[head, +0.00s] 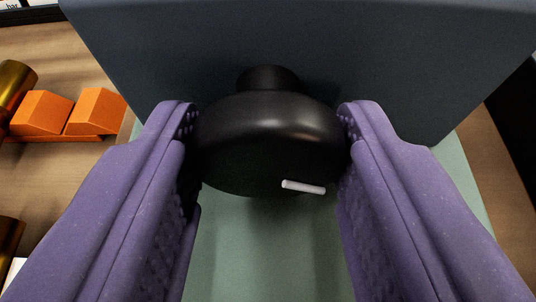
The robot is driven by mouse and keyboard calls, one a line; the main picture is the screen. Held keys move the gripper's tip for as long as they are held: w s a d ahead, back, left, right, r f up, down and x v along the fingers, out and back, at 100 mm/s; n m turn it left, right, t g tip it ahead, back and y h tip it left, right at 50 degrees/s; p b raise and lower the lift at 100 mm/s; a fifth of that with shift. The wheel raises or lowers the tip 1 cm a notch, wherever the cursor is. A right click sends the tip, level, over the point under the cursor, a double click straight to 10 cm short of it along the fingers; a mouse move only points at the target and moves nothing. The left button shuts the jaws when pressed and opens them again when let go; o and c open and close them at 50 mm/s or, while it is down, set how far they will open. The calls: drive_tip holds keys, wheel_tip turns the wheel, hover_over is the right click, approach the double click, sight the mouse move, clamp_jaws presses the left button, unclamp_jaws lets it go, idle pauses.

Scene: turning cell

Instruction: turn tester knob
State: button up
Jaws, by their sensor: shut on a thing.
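The tester knob (255,150) is a round black knob with a short neck, in the middle of the head view. It sits on the front of the dark blue-grey tester box (160,50). A small white pointer mark (303,187) shows on its lower right part, tilted slightly from level. My gripper (270,140) has two purple textured fingers, one on each side of the knob. Both fingertips touch the knob's sides, so the gripper is shut on it. The inner contact faces are partly hidden.
A pale green surface (265,255) lies below the knob. On the wooden table at left are orange V-shaped blocks (95,110) and a brass cylinder (14,85). Another brass piece (8,240) shows at the lower left edge. A dark area lies at far right.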

drive_tip(key=m+p, duration=0.1)
drive_tip(key=p, duration=0.1)
drive_tip(key=shift+r+y+p, duration=0.3)
drive_tip(key=shift+y+p, duration=0.05)
drive_tip(key=shift+y, duration=0.05)
drive_tip(key=shift+d+f+m+y+p, duration=0.1)
drive_tip(key=shift+f+m+y+p, duration=0.15)
drive_tip(key=shift+m+y+p, duration=0.55)
drive_tip(key=shift+f+h, duration=0.1)
drive_tip(key=shift+h, duration=0.2)
drive_tip(key=o, duration=1)
drive_tip(key=p+v, duration=0.2)
drive_tip(key=v, duration=0.4)
drive_tip(key=shift+s+r, duration=0.25)
drive_tip(key=shift+s, duration=0.05)
drive_tip(key=shift+s+d+r+p, duration=0.1)
drive_tip(key=shift+s+p, duration=0.25)
drive_tip(key=shift+s, duration=0.15)
